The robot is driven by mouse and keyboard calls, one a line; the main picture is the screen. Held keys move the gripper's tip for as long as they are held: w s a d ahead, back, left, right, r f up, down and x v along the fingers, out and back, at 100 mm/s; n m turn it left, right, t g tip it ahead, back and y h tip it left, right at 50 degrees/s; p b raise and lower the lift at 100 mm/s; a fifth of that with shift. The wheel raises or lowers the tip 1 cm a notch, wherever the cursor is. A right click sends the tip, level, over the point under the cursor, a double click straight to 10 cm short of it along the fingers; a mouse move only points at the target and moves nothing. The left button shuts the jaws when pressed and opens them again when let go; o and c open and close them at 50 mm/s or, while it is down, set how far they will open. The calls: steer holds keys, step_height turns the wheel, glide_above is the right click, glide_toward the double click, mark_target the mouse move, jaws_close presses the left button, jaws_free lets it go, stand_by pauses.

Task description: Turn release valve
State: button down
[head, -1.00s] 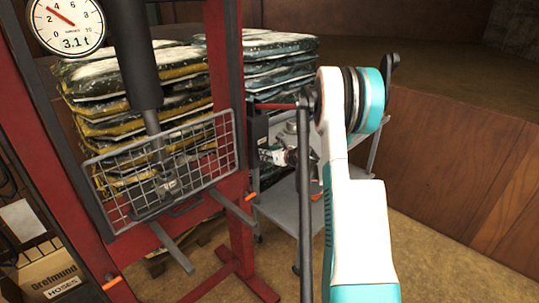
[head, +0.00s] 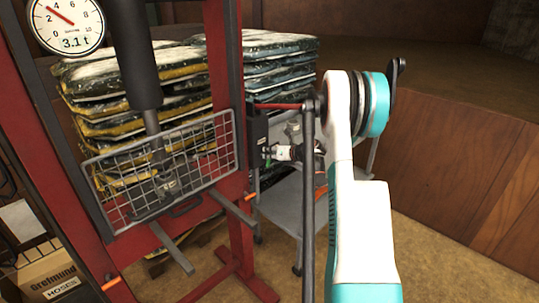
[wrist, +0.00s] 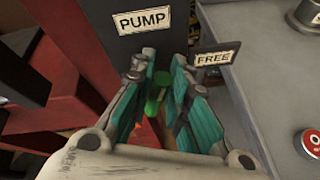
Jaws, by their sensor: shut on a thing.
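The green release valve (wrist: 154,97) shows in the wrist view between my gripper's teal-padded fingers, just below the pump body (wrist: 93,52) with its PUMP label. My gripper (wrist: 159,78) is shut on the valve, and the fingers hide part of it. In the head view, my gripper (head: 270,153) is at the dark pump block (head: 256,140) on the right side of the red press; the valve is too small to make out clearly there. The gauge (head: 67,22) reads 3.1 t.
The red press frame (head: 229,95) and its wire guard (head: 165,172) stand left of my gripper. A grey cart (head: 292,205) is below and right. A dark lever bar (head: 308,200) stands in front of my arm. Stacked bags (head: 275,55) are behind.

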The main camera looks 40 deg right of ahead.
steer(key=shift+d+f+m+y+b, duration=0.15)
steer(key=shift+d+m+y, duration=0.15)
steer(key=shift+m+y, duration=0.25)
steer(key=shift+d+f+m+y+b, duration=0.15)
steer(key=shift+d+m+y, duration=0.1)
steer(key=shift+m+y, duration=0.3)
steer(key=shift+d+f+m+t+y+b, duration=0.15)
steer(key=shift+f+m+y+b, duration=0.15)
steer(key=shift+m+y+b, duration=0.6)
steer(key=shift+d+f+m+t+y+b, duration=0.15)
steer(key=shift+f+m+y, duration=0.35)
steer(key=shift+m, duration=0.95)
steer(key=shift+d+f+m+t+y+b, duration=0.15)
steer(key=shift+m+y+b, duration=0.35)
steer(key=shift+m+y, duration=0.55)
steer(key=c, duration=1.6)
jaws_free()
steer(key=shift+f, duration=0.1)
steer(key=shift+o, duration=0.2)
